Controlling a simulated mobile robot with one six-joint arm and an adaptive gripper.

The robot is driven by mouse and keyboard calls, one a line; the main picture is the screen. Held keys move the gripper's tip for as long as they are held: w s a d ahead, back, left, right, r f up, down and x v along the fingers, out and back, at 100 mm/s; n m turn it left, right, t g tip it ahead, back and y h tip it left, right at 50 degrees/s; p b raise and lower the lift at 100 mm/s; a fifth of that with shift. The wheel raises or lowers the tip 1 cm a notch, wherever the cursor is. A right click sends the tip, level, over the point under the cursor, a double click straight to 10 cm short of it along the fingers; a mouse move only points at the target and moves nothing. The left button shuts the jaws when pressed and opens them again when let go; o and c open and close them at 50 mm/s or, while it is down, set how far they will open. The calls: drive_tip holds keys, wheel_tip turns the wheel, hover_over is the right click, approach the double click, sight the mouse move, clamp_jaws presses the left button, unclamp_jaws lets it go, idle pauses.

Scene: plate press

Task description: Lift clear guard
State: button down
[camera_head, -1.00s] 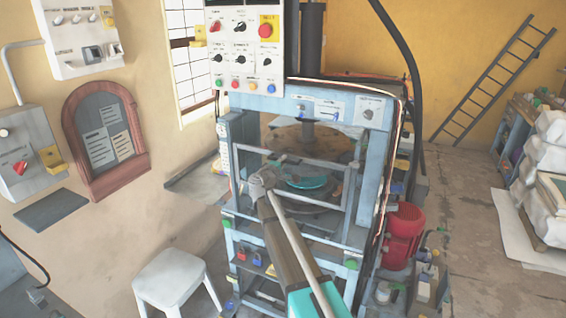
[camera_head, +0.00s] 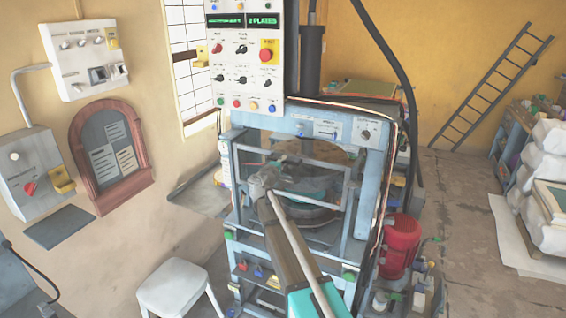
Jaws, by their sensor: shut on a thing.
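The clear guard is a see-through panel in a grey frame (camera_head: 347,208) on the front of the blue press (camera_head: 372,160). Its top bar runs below the press's upper beam, with a narrow gap between. The round platen and a teal disc (camera_head: 308,188) show through it. My gripper (camera_head: 261,181) is at the guard's left part, shut on what appears to be the guard's frame or handle. The exact contact is too small to make out.
A control panel (camera_head: 241,60) with a lit display stands above the press. A white stool (camera_head: 172,285) is at lower left and a red motor (camera_head: 400,240) at lower right. A black hose (camera_head: 400,60) hangs at the right. Floor (camera_head: 462,215) is open beyond the motor.

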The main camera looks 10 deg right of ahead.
drive_tip(key=c, duration=0.7)
unclamp_jaws()
drive_tip(key=shift+s+a, duration=0.1)
drive_tip(key=shift+s, duration=0.05)
drive_tip(key=v, duration=1.1)
drive_tip(key=shift+s+a, duration=0.2)
drive_tip(key=shift+s, duration=0.05)
